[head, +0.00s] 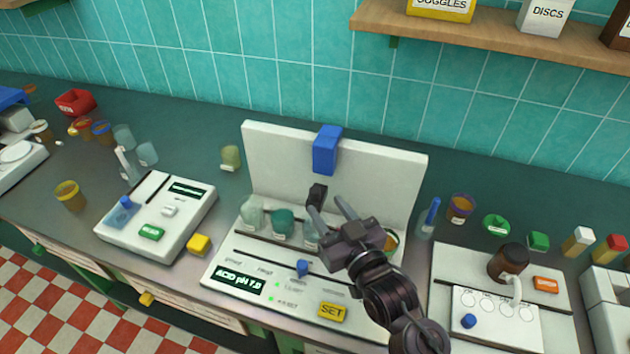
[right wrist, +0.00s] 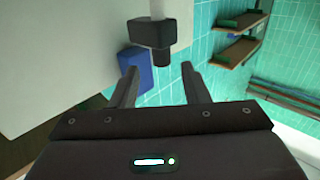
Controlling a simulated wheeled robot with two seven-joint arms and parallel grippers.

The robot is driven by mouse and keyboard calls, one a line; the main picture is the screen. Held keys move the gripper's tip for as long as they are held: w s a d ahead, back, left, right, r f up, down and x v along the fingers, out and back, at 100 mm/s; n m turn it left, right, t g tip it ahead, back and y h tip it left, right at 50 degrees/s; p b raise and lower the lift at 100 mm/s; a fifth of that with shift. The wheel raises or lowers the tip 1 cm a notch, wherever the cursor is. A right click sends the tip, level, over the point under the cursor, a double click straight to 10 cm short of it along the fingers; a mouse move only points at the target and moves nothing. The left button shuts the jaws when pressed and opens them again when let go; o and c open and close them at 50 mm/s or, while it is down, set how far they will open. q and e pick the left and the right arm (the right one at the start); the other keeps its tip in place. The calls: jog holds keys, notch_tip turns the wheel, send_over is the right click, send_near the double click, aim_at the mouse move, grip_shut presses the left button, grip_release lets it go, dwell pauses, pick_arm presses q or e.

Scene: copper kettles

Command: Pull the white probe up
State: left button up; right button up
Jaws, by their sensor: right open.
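In the head view my right gripper (head: 326,204) is open over the white pH meter (head: 237,250), in front of its upright back panel (head: 275,165). A dark block (head: 317,192) is close to its fingertips. The right wrist view shows the open fingers (right wrist: 160,68) with nothing between them. The dark block (right wrist: 152,36) is just beyond them, with a white rod, seemingly the white probe (right wrist: 157,8), running out of it to the picture's top edge. In the head view I cannot make out this rod. My left gripper is not in view.
A blue block (head: 327,150) sits on the back panel's top edge. Several cups, such as a teal one (head: 284,221), stand on the meter below my gripper. A white device (head: 165,240) is to the left; a brown bottle (head: 509,262) is to the right. A shelf (head: 480,40) hangs above.

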aim_at(317, 196)
jog(key=shift+w+a+r+p, duration=0.2)
jog(key=shift+w+a, duration=0.15)
jog(key=shift+w, duration=0.2)
jog(key=shift+w+a+r+p, duration=0.2)
jog(key=shift+w+a, duration=0.15)
jog(key=shift+w, duration=0.15)
jog(key=shift+x, duration=1.25)
jog(key=shift+w+a+f+p, duration=0.1)
jog(key=shift+w+f+p, duration=0.2)
jog(key=shift+w, duration=0.05)
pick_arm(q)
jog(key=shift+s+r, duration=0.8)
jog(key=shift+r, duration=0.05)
pick_arm(e)
grip_shut()
